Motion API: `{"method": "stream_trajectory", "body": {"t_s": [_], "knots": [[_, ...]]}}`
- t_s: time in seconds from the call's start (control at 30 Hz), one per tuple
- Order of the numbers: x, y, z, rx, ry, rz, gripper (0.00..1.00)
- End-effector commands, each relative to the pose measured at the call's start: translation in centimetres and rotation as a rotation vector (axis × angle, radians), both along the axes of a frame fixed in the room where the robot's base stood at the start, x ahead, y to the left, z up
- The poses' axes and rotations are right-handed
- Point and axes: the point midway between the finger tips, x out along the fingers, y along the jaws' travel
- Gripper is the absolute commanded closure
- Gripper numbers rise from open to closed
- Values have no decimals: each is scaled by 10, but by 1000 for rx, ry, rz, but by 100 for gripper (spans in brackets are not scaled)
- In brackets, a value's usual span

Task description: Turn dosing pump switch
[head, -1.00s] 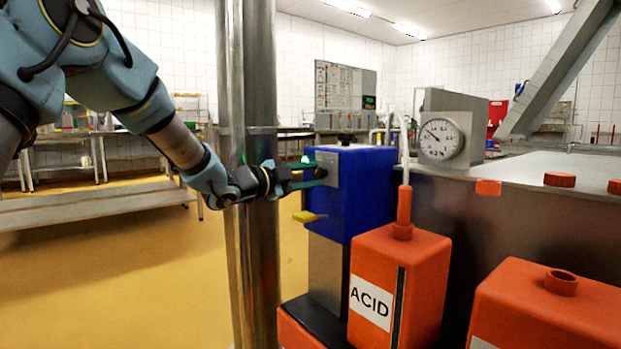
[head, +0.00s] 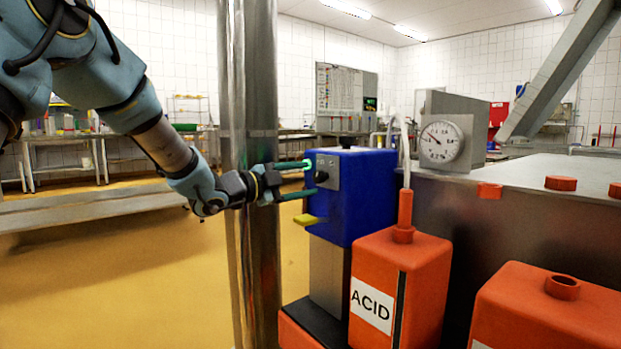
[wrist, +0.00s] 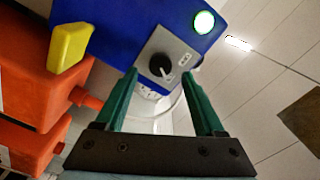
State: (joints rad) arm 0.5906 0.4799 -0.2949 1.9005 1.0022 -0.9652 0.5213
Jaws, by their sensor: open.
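The blue dosing pump (head: 365,195) stands upright beside the steel post. Its switch is a black knob (head: 321,177) on a grey plate, and it also shows in the wrist view (wrist: 160,66). There its pointer slants toward the lower right. My gripper (head: 309,178) is at the pump's left face with its two green fingers spread, one above and one below the knob. In the wrist view my gripper (wrist: 159,76) is open, with the knob just past the gap between the tips. No clear contact shows. A green lamp (wrist: 204,22) glows on the pump.
A yellow tab (head: 309,219) sticks out of the pump below my gripper. The orange acid canister (head: 420,285) and another orange canister (head: 545,315) stand at the right. The steel post (head: 248,120) rises close behind my wrist. Yellow floor at the left is clear.

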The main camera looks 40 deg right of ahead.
Motion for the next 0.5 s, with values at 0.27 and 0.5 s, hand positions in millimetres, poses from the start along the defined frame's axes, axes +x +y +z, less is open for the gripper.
{"method": "stream_trajectory", "body": {"t_s": [0.27,0.5], "knots": [[4,56,2,1,-1,3,29],[5,79,1,0,-1,0,29]]}}
